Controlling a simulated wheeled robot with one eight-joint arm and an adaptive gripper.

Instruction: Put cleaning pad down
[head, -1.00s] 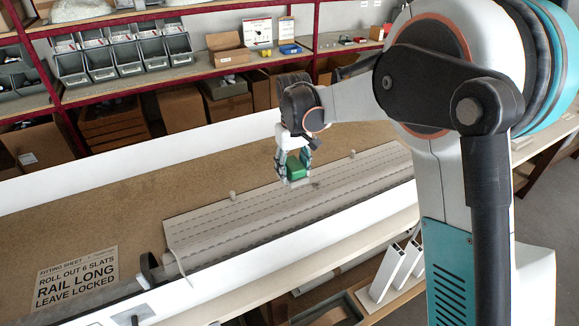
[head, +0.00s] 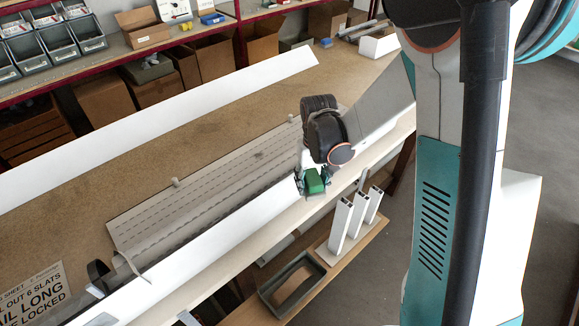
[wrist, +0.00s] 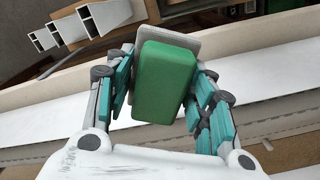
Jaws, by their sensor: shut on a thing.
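The cleaning pad is a green block on a pale grey backing. My gripper (wrist: 162,90) is shut on the cleaning pad (wrist: 163,80), with a teal-lined finger on each side of it in the wrist view. In the head view my gripper (head: 313,182) holds the green pad (head: 314,181) over or near the white front rail (head: 235,232) of the bench. I cannot tell whether the pad touches anything below. Its underside is hidden.
A grey slatted shutter sheet (head: 200,180) lies along the bench behind the rail. Below the front edge, a low shelf holds white hollow profiles (head: 340,222) and a grey open tray (head: 292,284). The brown bench top (head: 200,130) has free room at the back.

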